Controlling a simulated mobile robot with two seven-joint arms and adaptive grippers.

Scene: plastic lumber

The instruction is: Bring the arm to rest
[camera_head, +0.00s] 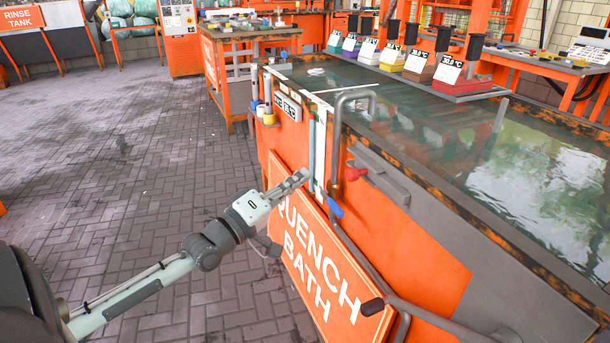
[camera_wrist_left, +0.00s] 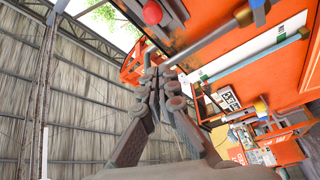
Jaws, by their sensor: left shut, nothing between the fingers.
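My left arm reaches in from the left in the head view. Its gripper (camera_head: 291,184) is in front of the orange side of the quench bath tank (camera_head: 405,225), near the "QUENCH BATH" sign (camera_head: 318,262). I cannot tell whether the fingers touch the tank. In the left wrist view the gripper's fingers (camera_wrist_left: 160,82) are together, with nothing between them. My right gripper is in neither view.
A grey pipe (camera_head: 337,130), a red knob (camera_head: 355,174) and a blue handle (camera_head: 334,207) are close to the gripper. Liquid fills the tank's top. An orange workbench (camera_head: 238,35) stands behind. The brick floor (camera_head: 120,180) at left is clear.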

